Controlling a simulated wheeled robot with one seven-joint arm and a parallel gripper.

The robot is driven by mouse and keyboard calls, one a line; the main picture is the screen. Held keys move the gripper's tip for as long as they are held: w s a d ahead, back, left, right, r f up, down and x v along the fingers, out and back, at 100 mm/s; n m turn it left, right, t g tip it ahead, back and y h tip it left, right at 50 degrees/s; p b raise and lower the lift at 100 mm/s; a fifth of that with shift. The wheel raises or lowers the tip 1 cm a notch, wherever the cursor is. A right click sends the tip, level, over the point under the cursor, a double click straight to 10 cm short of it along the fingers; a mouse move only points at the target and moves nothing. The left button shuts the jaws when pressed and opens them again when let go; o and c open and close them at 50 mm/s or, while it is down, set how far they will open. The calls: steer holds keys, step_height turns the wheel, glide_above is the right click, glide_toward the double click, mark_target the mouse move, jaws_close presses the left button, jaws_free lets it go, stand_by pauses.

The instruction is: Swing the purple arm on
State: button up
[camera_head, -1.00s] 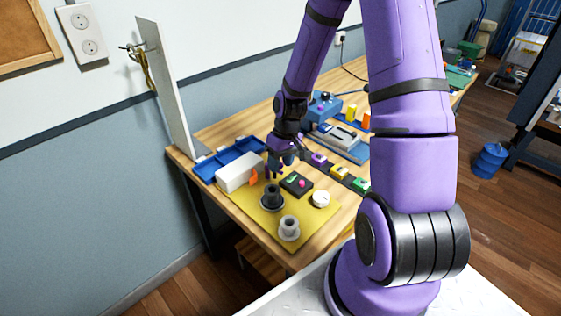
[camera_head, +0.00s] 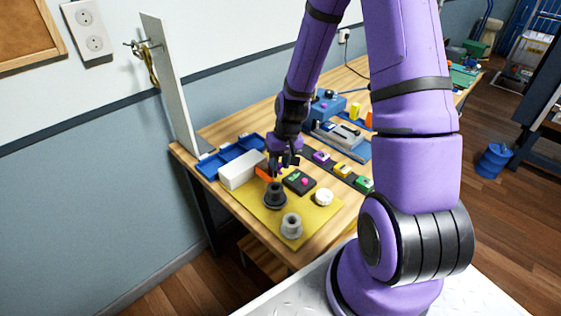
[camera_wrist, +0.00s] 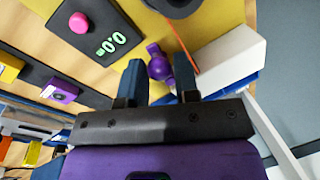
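A purple piece with a rounded end (camera_wrist: 159,66) shows in the wrist view, close to the white box (camera_wrist: 230,58). I take it for the purple arm. My gripper (camera_wrist: 160,72) is open, with one dark finger on each side of the purple piece; I cannot tell whether they touch it. A thin orange arm (camera_wrist: 184,45) lies between the purple piece and the white box. In the head view, my gripper (camera_head: 280,167) is low over the yellow mat (camera_head: 318,216), beside the orange arm (camera_head: 264,173) at the end of the white box (camera_head: 241,170). My gripper hides the purple piece there.
A dark round piece (camera_head: 275,197) and a grey one (camera_head: 291,227) stand in front of my gripper. A black timer with a pink button (camera_head: 299,181) is close on its right, then a white knob (camera_head: 323,197). A blue tray (camera_head: 230,157) lies behind the box.

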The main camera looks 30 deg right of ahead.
steer(key=o, duration=0.3)
steer(key=shift+r, duration=0.1)
step_height(320, 180, up, 10)
steer(key=d, duration=0.2)
steer(key=shift+s+r, duration=0.2)
stand_by(0.7)
steer(key=s+a+r+n+t+h, duration=0.15)
steer(key=s+r, duration=0.25)
steer(key=r, duration=0.4)
steer(key=s+a+r+t+h, duration=0.1)
steer(key=s+a+r, duration=0.25)
steer(key=r, duration=0.55)
steer(key=s+a+r+t, duration=0.1)
steer(key=s+r+t, duration=0.1)
steer(key=s+r, duration=0.6)
steer(key=s, duration=0.4)
steer(key=shift+s+a+n, duration=0.3)
steer(key=shift+a+n, duration=0.05)
